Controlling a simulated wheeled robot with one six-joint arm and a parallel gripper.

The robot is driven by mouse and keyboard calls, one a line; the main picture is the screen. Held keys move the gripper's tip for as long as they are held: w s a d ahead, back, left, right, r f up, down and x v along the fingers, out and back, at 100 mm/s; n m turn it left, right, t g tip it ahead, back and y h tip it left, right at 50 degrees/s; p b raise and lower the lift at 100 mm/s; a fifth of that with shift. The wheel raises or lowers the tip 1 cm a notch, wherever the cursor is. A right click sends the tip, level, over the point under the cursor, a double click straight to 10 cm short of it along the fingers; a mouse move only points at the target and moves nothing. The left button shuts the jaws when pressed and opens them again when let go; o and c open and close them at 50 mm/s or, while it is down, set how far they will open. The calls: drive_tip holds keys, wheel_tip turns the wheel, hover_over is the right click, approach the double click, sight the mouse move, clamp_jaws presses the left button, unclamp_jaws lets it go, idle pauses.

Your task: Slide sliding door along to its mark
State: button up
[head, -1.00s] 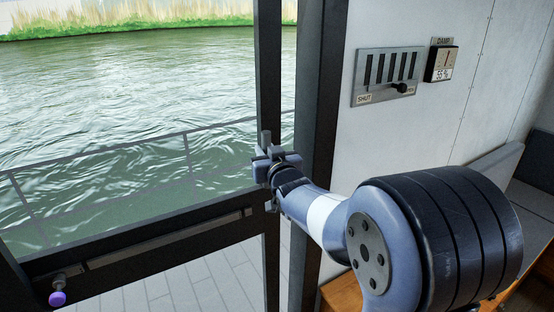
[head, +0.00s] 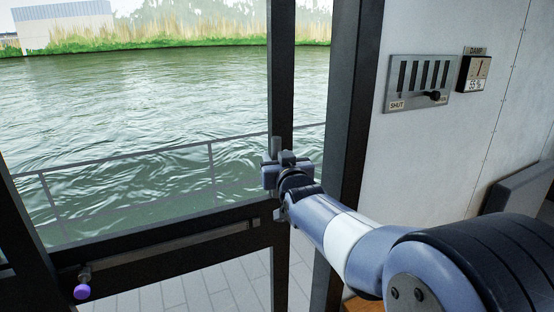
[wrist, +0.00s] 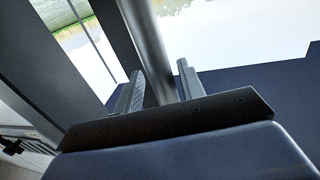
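The sliding door is a dark-framed glazed panel; its right upright (head: 281,100) and lower rail (head: 150,252) show in the head view. A grey upright handle (head: 275,148) stands on that upright, mostly hidden behind my gripper (head: 280,172). In the wrist view the handle bar (wrist: 152,50) runs between the two fingers of my gripper (wrist: 160,85), which look closed on it. A narrow gap shows between the door's right upright and the thick dark post (head: 348,110). I cannot make out a clear mark for the door.
A grey strip (head: 170,244) runs along the lower rail, with a purple knob (head: 82,291) near its left end. A slotted vent panel (head: 418,83) and damp gauge (head: 474,74) are on the white wall at right. Railing (head: 150,161) and water lie outside.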

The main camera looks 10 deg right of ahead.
drive_tip(key=shift+s, duration=0.1)
drive_tip(key=s, duration=0.3)
drive_tip(key=s+d+b, duration=0.1)
drive_tip(key=s, duration=0.3)
drive_tip(key=s+b, duration=0.1)
drive_tip(key=s, duration=0.2)
drive_tip(key=shift+s+d, duration=0.15)
drive_tip(key=shift+s, duration=0.1)
idle(0.3)
drive_tip(key=shift+w+a+p, duration=0.2)
drive_tip(key=shift+w+p, duration=0.15)
drive_tip(key=shift+w, duration=1.45)
drive_tip(key=shift+w+a+p, duration=0.2)
drive_tip(key=shift+w+p, duration=0.15)
drive_tip(key=shift+w, duration=1.4)
drive_tip(key=shift+w+a+p, duration=0.2)
drive_tip(key=shift+w+p, duration=0.15)
drive_tip(key=shift+w, duration=1.45)
